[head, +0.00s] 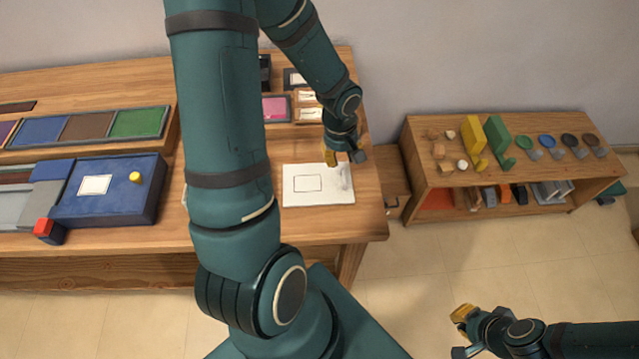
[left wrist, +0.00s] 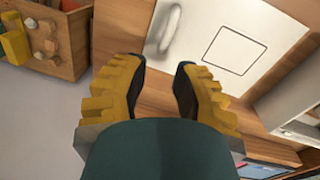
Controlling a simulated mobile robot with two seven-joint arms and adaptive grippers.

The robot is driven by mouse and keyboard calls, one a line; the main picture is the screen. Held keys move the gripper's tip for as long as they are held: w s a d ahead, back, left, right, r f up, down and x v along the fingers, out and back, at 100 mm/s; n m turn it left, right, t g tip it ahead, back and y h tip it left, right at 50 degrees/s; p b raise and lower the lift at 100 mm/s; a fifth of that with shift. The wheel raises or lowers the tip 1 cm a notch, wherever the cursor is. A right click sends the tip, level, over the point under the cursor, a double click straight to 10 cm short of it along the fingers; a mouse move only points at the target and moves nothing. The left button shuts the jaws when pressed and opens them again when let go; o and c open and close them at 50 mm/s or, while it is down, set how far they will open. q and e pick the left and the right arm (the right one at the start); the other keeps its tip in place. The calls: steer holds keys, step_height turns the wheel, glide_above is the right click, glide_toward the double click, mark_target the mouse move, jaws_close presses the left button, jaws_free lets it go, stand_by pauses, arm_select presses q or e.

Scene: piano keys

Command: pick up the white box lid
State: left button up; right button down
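The white box lid (head: 300,197) lies flat on the wooden table, near its right end. It has a thin dark rectangle drawn on it and a pale raised handle (head: 344,180) at its right side. In the left wrist view the lid (left wrist: 203,22) is at the top, with the handle (left wrist: 170,28) beyond the fingertips. My left gripper (head: 344,158) is open and empty, near the lid's far right corner and apart from the handle. Its yellow fingers with black pads (left wrist: 159,70) frame bare wood. My right gripper (head: 462,332) appears open and empty at bottom right, over the floor.
A blue box (head: 108,205) with a yellow knob and a red block stands left on the table (head: 376,226). A pink card tray (head: 276,108) sits behind the lid. A low shelf (head: 412,150) with several small items stands right. My left arm hides part of the table.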

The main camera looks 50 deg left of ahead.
mark_target(343, 170)
arm_select(q)
steer(key=shift+d+f+b, duration=0.15)
steer(key=shift+f+b, duration=0.3)
steer(key=shift+f, duration=0.9)
steer(key=shift+d+f+b, duration=0.15)
steer(key=shift+f+b, duration=0.3)
steer(key=shift+f, duration=0.9)
jaws_close()
